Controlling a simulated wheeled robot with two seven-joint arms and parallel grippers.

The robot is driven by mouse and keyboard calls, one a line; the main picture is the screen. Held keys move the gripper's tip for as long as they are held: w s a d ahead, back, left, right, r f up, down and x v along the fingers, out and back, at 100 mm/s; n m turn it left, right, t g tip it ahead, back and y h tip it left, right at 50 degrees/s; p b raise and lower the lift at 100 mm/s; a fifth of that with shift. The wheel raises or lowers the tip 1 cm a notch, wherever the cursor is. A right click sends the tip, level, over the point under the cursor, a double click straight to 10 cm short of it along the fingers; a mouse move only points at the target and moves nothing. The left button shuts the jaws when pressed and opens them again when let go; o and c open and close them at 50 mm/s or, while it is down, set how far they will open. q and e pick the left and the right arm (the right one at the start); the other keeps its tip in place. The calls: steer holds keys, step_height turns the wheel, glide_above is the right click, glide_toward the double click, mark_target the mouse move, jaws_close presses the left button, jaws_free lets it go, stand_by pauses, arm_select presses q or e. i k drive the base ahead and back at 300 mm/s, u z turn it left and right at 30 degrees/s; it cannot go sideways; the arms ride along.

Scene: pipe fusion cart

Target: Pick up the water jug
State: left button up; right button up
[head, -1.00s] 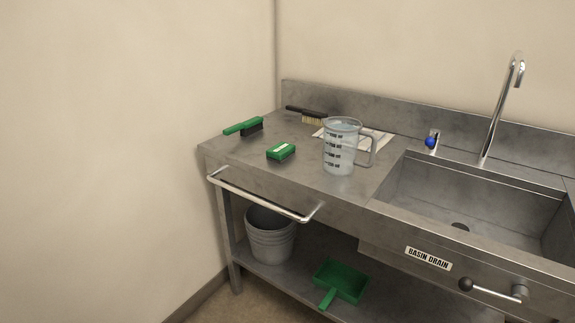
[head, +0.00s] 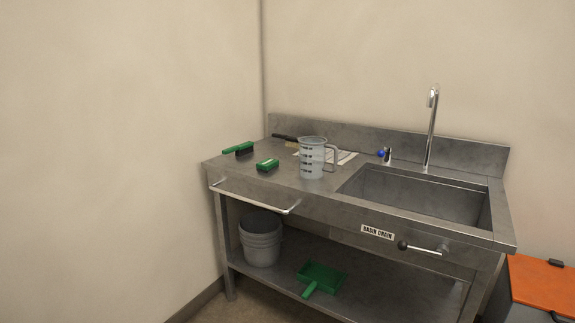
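The water jug (head: 312,160) is a clear measuring jug with dark graduation marks. It stands upright on the steel counter (head: 300,190), left of the sink basin. Its handle (head: 332,156) points to the right. A white sheet (head: 345,157) lies behind it and is partly hidden by it. Neither of my grippers is in the head view.
A green brush (head: 238,149), a green scrubber (head: 267,165) and a dark-handled brush (head: 285,138) lie left of the jug. The basin (head: 420,190), tap (head: 431,130) and front rail (head: 250,199) are close by. Below are a bucket (head: 261,240) and green dustpan (head: 321,277).

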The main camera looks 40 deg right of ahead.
mark_target(311, 149)
steer(key=u, duration=0.3)
steer(key=i, duration=1.75)
steer(key=z, duration=1.05)
steer(key=i, duration=0.95)
steer(key=z, duration=1.1)
